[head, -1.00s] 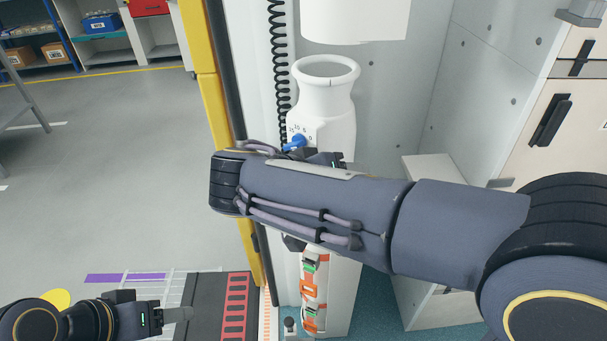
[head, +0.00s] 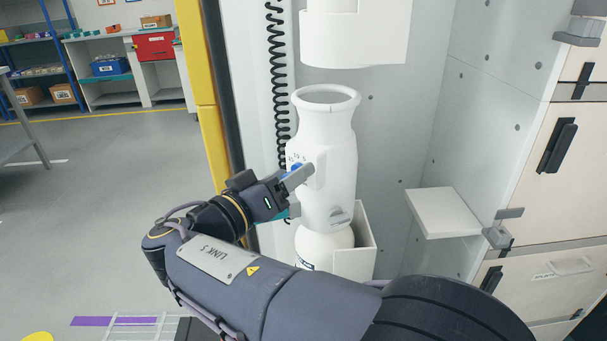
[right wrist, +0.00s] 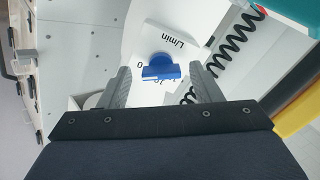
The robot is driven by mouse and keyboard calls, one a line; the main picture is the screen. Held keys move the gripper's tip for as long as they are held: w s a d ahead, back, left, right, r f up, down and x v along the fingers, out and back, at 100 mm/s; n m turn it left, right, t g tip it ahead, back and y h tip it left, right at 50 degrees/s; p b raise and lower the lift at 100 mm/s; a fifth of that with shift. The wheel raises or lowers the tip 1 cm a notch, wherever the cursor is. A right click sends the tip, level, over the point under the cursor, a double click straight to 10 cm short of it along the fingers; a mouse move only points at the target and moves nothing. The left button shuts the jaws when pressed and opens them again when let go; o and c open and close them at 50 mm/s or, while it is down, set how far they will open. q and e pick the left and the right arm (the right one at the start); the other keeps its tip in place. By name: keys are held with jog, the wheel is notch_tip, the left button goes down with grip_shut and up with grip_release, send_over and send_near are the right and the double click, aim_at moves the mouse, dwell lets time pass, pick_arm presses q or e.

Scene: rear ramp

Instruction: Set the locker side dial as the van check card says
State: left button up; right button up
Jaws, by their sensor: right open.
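The dial is a blue knob (head: 297,167) on the side of a white bottle-shaped unit (head: 329,140) in the locker. In the right wrist view the blue knob (right wrist: 160,66) sits on a white face with a 0 at its left and "L/min" above right. Other marks are partly hidden, and I cannot tell its exact setting. My right gripper (head: 300,190) is open beside the dial. Its fingers (right wrist: 162,84) stand on either side of the knob in the wrist view, with gaps on both sides. My left gripper is out of view.
A black coiled cord (head: 278,90) hangs just left of the unit. A yellow post (head: 208,130) borders the opening. A white shelf (head: 443,212) juts out at right, near cabinet doors (head: 540,190). The grey floor at left is open.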

jog(key=shift+c, duration=0.2)
jog(key=c, duration=0.9)
jog(key=shift+c, duration=0.2)
jog(key=shift+n, duration=0.3)
jog(key=shift+d+f+n+p, duration=0.1)
jog(key=shift+f+n+p, duration=0.1)
jog(key=shift+n+p, duration=5.25)
jog(key=shift+f+n+p, duration=0.2)
jog(key=shift+n+p, duration=4.45)
jog(key=shift+n, duration=1.6)
jog(key=shift+f, duration=0.1)
